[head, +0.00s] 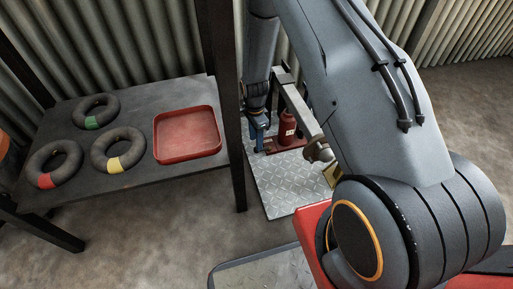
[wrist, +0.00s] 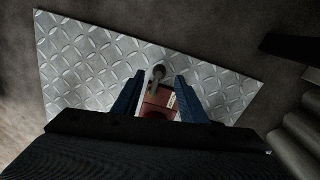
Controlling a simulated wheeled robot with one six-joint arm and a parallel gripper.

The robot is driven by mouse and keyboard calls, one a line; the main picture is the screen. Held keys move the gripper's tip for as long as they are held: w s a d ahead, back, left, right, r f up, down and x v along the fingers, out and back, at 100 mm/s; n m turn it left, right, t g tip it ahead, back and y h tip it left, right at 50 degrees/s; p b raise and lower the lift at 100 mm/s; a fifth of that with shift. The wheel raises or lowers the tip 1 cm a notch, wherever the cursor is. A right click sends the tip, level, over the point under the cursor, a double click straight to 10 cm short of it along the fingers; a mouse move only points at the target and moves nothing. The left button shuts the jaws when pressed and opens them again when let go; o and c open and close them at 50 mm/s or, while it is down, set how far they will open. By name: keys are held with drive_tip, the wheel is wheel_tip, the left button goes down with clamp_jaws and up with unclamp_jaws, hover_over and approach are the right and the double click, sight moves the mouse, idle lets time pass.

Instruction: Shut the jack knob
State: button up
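The red jack (head: 287,128) stands on a patterned metal plate, with a pale label on its body and a flat red base. In the wrist view its red part (wrist: 161,98) shows between my fingers, with a grey round-ended piece (wrist: 158,73) just beyond. I cannot tell whether that piece is the knob or how far it is turned. My gripper (head: 257,129) points down at the left of the jack's body. In the wrist view my gripper (wrist: 160,80) has its two blue fingers apart, one on each side of the red part; contact is not visible.
The diamond plate (head: 272,195) lies on the concrete floor. A dark post (head: 222,100) and a table (head: 75,112) stand to the left. The table holds a red tray (head: 186,155) and several tyre rings (head: 118,150) with coloured bands. A metal bar (head: 298,105) passes close above the jack.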

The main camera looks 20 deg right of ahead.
wheel_tip(320, 180, down, 5)
drive_tip(key=shift+s+r+b, duration=0.1)
drive_tip(key=shift+r+b, duration=0.05)
drive_tip(key=shift+b, duration=0.8)
drive_tip(key=shift+d, duration=0.1)
clamp_jaws()
